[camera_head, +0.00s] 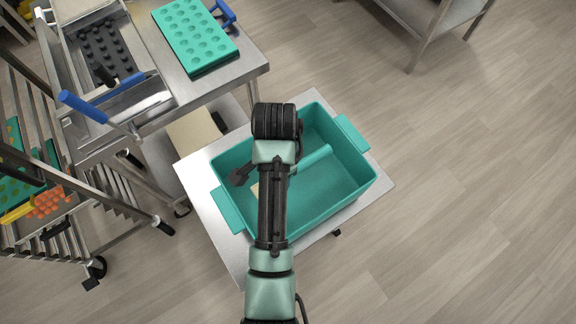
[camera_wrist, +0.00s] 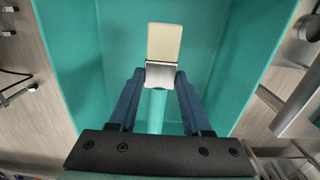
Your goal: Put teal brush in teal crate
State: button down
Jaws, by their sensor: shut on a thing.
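The teal brush shows in the wrist view with its cream bristle end (camera_wrist: 164,42), a metal band and a teal handle (camera_wrist: 157,108). My gripper (camera_wrist: 158,76) is shut on it near the metal band. The teal crate (camera_wrist: 74,60) surrounds the brush in that view. In the head view, the crate (camera_head: 345,203) stands on a low metal table, and the brush handle (camera_head: 313,159) lies across its opening. My arm covers the middle of the brush and most of the gripper. I cannot tell whether the brush touches the crate floor.
The low metal table (camera_head: 207,165) has a bare rim around the crate. A metal workbench at the upper left bears a teal mould (camera_head: 196,35) and a blue-handled tool (camera_head: 84,107). A rack with trays stands at the left. The floor at the right is clear.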

jog(key=f, duration=0.4)
jog(key=shift+s+f, duration=0.2)
jog(key=shift+w+f, duration=0.1)
jog(key=shift+f, duration=2.2)
jog(key=shift+f, duration=0.1)
jog(key=shift+c, duration=1.8)
grip_release()
